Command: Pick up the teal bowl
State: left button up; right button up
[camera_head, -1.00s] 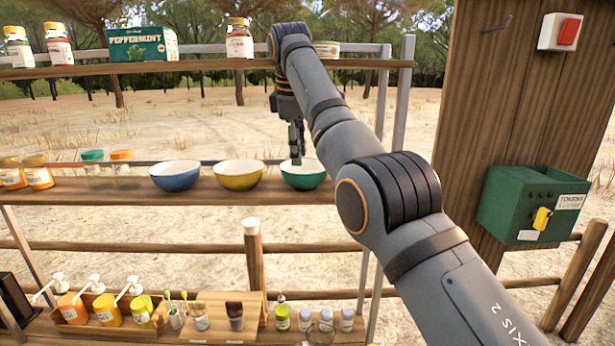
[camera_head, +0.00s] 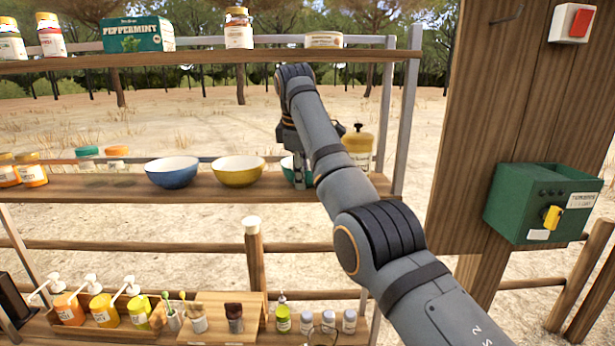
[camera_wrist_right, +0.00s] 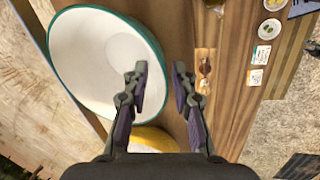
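The teal bowl (camera_head: 287,166) stands on the middle shelf, right of the yellow bowl, mostly hidden behind my right arm in the head view. In the right wrist view the teal bowl (camera_wrist_right: 95,65) shows its white inside and teal rim. My right gripper (camera_head: 301,178) is down at the bowl. In the right wrist view the right gripper (camera_wrist_right: 160,80) is open, with one finger over the bowl's inside and the other outside its rim. I cannot tell whether either finger touches it. My left gripper is not in view.
A yellow bowl (camera_head: 238,171) and a blue bowl (camera_head: 172,172) stand left on the same shelf (camera_head: 230,191). A yellow pump bottle (camera_head: 357,147) stands right of my wrist. The upper shelf (camera_head: 200,60) holds jars and a peppermint box (camera_head: 138,34).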

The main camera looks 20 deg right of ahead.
jog(key=shift+s+r, duration=0.15)
jog(key=shift+s, duration=0.1)
jog(key=shift+c, duration=1.1)
jog(key=shift+s, duration=0.1)
grip_shut()
jog(key=shift+a, duration=0.15)
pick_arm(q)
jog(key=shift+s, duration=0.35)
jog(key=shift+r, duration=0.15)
pick_arm(e)
jog(key=shift+r, duration=0.1)
